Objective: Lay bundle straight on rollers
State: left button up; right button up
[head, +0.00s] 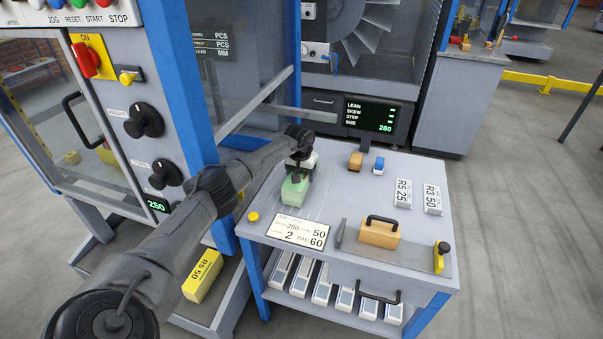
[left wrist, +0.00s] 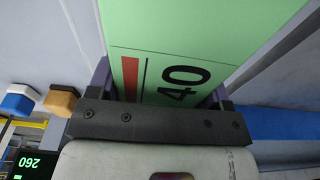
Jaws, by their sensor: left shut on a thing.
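My left gripper (head: 297,176) is shut on a green block (head: 293,192) over the back left part of the grey cart top. In the left wrist view, the gripper (left wrist: 163,98) has one finger on each side of the green block (left wrist: 185,30), which bears a red stripe and a black "40". I cannot tell whether the block touches the cart top. No newspaper bundle or rollers can be clearly made out. My right gripper is not in view.
The cart top (head: 330,202) holds a white card (head: 300,233), a wooden block with a black handle (head: 380,232), tags (head: 402,193), and small orange (head: 356,161) and blue (head: 379,165) pieces. A display (head: 371,117) stands behind. A blue post (head: 190,80) rises at left.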

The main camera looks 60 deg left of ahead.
pick_arm(q)
jog(key=shift+w+a+r, duration=0.1)
jog(key=shift+r, duration=0.05)
jog(key=o, duration=1.2)
jog(key=shift+f, duration=0.25)
jog(key=shift+c, duration=0.2)
jog(key=o, duration=0.5)
jog(key=shift+r, duration=0.1)
jog(key=shift+c, duration=0.2)
